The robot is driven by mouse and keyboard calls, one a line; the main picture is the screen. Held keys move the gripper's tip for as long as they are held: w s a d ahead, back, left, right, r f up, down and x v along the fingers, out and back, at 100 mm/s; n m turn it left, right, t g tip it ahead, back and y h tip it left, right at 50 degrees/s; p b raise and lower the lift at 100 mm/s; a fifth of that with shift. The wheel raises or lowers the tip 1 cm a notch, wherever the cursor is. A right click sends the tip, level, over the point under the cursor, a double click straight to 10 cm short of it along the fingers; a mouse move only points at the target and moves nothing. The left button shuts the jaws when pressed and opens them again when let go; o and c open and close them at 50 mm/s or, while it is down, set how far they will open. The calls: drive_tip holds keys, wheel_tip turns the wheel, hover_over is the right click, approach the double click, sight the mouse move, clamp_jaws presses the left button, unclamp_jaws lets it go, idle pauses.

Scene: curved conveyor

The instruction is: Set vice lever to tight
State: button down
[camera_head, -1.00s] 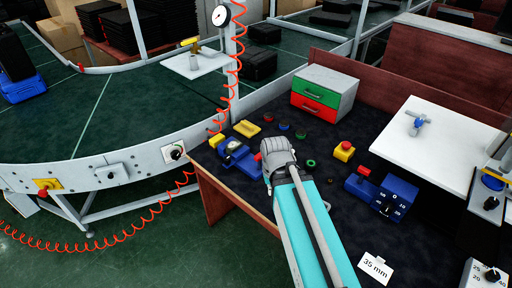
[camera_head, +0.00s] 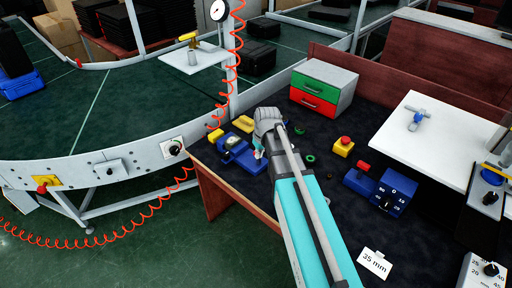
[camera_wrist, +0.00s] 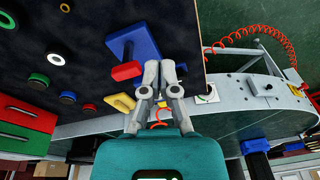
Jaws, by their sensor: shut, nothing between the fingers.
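A blue fixture (camera_head: 246,161) stands near the left front corner of the dark workbench and looks like the vice. The wrist view shows a blue body (camera_wrist: 132,42) with a red bar-like part (camera_wrist: 125,71), which may be its lever. Whether the lever stands at tight cannot be read. My gripper (camera_wrist: 161,68) is shut and empty, its fingertips just beside the red part; contact cannot be told. In the head view my arm hides the fingers and part of the fixture.
Yellow blocks (camera_head: 243,124) lie beyond the fixture. The conveyor (camera_head: 95,112) and a coiled red hose (camera_head: 234,70) border the bench's left.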

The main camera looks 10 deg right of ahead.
drive_tip(key=w+n+t+y, duration=0.1)
drive_tip(key=w+n, duration=0.2)
drive_tip(key=w, duration=1.1)
drive_tip(key=shift+d+r, duration=0.25)
drive_tip(key=shift+d, duration=0.1)
drive_tip(key=shift+w+f+b, duration=0.1)
drive_tip(key=shift+f+b, duration=0.1)
drive_tip(key=shift+b, duration=0.1)
drive_tip(key=b+x, duration=0.9)
drive_tip(key=x, duration=0.1)
drive_tip(key=shift+w, duration=0.2)
drive_tip(key=s, duration=0.1)
drive_tip(key=d, duration=0.1)
drive_tip(key=s, duration=0.1)
drive_tip(key=shift+s+d+r, duration=0.3)
drive_tip(key=shift+s+d, duration=0.05)
drive_tip(key=shift+d, duration=0.05)
drive_tip(key=shift+s+d, duration=0.25)
drive_tip(key=shift+s, duration=0.05)
